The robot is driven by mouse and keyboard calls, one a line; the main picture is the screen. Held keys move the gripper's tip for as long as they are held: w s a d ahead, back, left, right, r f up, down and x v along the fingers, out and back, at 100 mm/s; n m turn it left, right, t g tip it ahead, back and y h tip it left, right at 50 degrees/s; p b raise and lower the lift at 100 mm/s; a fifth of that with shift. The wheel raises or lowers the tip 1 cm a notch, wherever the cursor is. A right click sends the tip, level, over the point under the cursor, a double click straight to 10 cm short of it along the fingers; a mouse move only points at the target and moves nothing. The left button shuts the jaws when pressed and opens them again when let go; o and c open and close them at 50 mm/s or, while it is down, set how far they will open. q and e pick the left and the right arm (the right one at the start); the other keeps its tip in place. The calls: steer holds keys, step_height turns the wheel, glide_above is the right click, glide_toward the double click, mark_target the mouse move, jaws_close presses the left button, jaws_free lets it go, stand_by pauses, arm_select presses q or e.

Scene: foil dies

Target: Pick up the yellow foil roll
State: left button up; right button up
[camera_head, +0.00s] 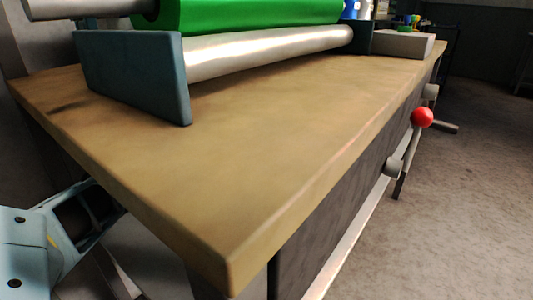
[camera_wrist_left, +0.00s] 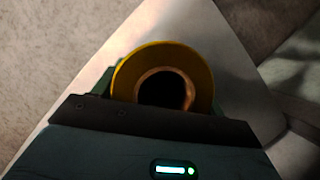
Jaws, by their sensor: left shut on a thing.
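The yellow foil roll (camera_wrist_left: 160,54) shows end-on in the left wrist view, as a yellow ring around a tan core with a dark hole. My left gripper (camera_wrist_left: 162,92) is shut on it, with dark green finger parts on both sides of the roll. The lower part of the roll is hidden behind the gripper body. Neither the roll nor the left gripper can be made out in the head view. My right gripper is in neither view.
A wooden bench (camera_head: 270,130) fills the head view. On it stands a machine with a green roll (camera_head: 240,14), a grey metal roller (camera_head: 265,53) and a dark side plate (camera_head: 135,75). A red-knobbed lever (camera_head: 422,117) sticks out at the bench's right side. The front benchtop is clear.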

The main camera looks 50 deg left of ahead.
arm_select(q)
steer(key=w+a+p, duration=0.2)
steer(key=w+a, duration=0.8)
steer(key=a, duration=0.1)
steer(key=shift+w+a, duration=0.3)
steer(key=shift+w, duration=0.05)
